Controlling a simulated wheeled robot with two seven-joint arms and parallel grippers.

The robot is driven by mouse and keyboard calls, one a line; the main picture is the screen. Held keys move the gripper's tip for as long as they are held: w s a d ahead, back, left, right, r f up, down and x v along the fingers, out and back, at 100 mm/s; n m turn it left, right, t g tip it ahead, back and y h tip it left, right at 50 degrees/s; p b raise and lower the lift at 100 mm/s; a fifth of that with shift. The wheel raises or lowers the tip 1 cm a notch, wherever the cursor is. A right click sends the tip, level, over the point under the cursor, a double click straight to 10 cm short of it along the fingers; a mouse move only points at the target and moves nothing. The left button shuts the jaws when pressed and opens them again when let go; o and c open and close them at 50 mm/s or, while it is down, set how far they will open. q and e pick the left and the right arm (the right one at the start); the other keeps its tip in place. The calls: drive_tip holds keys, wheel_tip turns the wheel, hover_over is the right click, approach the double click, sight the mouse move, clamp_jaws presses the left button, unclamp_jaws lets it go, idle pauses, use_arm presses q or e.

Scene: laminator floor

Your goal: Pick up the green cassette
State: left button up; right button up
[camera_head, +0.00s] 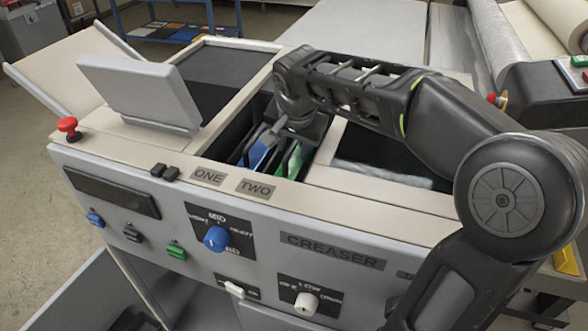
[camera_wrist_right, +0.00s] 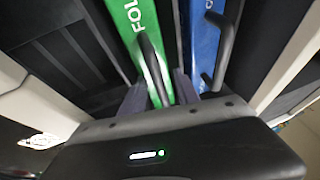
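The green cassette (camera_head: 294,161) stands in the machine's open bay behind the label TWO. In the right wrist view the green cassette (camera_wrist_right: 132,14) shows white lettering and a dark handle. The blue cassette (camera_head: 258,157) stands to its left in the head view, behind ONE; it is also in the right wrist view (camera_wrist_right: 203,35). My right gripper (camera_head: 283,137) reaches down into the bay over the cassettes. In the right wrist view its fingers (camera_wrist_right: 162,92) are apart, one on each side of the green cassette's handle, with gaps visible. My left gripper is out of view.
The bay's walls and front rim (camera_head: 225,178) surround the cassettes closely. A tilted grey panel (camera_head: 140,93) stands to the left, near a red button (camera_head: 68,125). Another open compartment (camera_head: 375,155) lies to the right under my right arm.

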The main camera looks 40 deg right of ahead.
idle(0.4)
clamp_jaws()
drive_tip(key=shift+r, duration=0.1)
idle(1.2)
